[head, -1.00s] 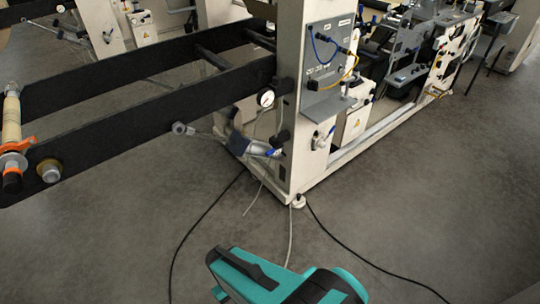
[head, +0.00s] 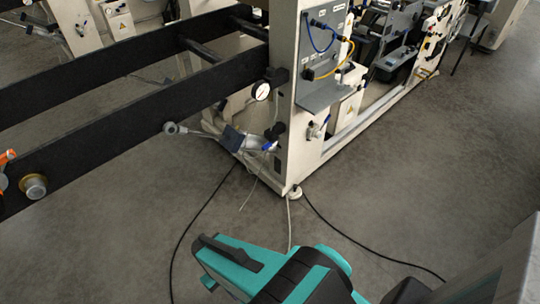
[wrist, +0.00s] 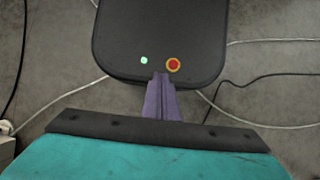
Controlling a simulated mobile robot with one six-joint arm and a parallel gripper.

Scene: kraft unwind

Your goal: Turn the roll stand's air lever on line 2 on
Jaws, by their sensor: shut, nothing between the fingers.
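The near roll stand (head: 283,150) is a cream upright with long black arms reaching left in the head view. A small blue lever (head: 268,146) sits low on its near side, beside a black knob and below a round white gauge (head: 260,91). Another small blue handle (head: 326,120) is on the side facing right. I cannot read which line this is, nor tell which handle is the air lever or how it is set.
Black cables (head: 196,222) and a pale hose (head: 289,222) lie on the floor in front of the stand. A grey shelf (head: 322,92) juts from its right side. Another cream machine (head: 118,18) stands at back left.

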